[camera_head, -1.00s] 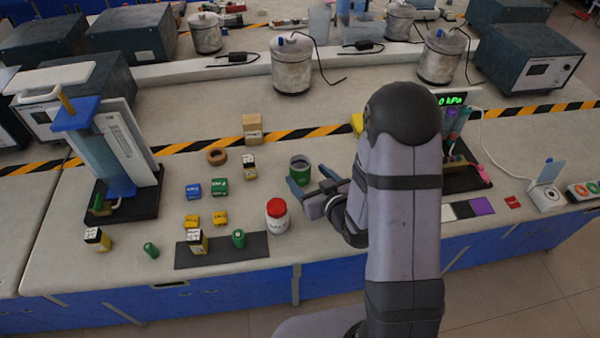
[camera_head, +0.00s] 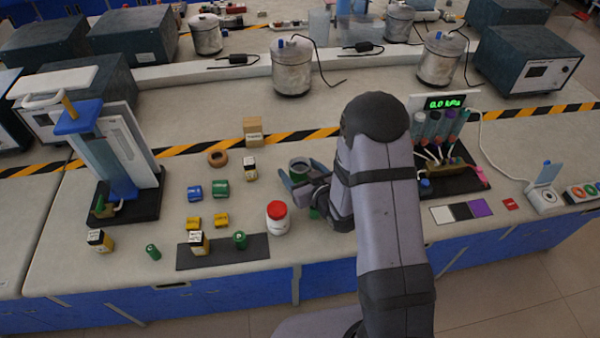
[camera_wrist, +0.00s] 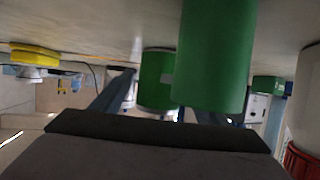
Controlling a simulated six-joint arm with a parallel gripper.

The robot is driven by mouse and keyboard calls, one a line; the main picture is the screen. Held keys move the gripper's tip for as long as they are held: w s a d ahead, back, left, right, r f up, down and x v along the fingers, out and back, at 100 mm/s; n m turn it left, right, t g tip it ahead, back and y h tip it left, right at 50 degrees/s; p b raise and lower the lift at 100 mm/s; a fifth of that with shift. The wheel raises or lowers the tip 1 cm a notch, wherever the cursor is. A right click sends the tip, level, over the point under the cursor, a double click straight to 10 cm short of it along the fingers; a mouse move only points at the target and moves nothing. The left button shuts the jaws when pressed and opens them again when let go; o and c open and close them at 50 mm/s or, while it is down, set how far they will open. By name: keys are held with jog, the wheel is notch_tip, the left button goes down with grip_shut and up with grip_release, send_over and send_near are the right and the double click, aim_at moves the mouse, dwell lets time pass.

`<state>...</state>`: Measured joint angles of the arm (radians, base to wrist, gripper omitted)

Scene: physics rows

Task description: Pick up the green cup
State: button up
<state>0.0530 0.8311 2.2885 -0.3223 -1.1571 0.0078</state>
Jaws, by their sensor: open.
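The green cup (camera_head: 299,169) stands upright on the bench, its grey open rim facing up, in the head view. My gripper (camera_head: 301,176) is open and low at the cup, one finger on each side of it. In the wrist view the cup (camera_wrist: 155,88) shows between the fingers. I cannot tell whether they touch it. A second, nearer green cylinder (camera_wrist: 214,50) covers part of the right finger in the wrist view; a green piece (camera_head: 314,213) also shows beside my wrist in the head view.
A white jar with a red lid (camera_head: 278,217) stands close to the left of my wrist. Green, blue and yellow small items, a brown ring (camera_head: 217,158) and a box (camera_head: 253,130) lie further left. A tube rack (camera_head: 445,170) stands right of my arm.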

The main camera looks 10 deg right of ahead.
jog(key=c, duration=1.1)
jog(key=shift+c, duration=0.2)
jog(key=shift+r, duration=0.15)
notch_tip(320, 180, up, 10)
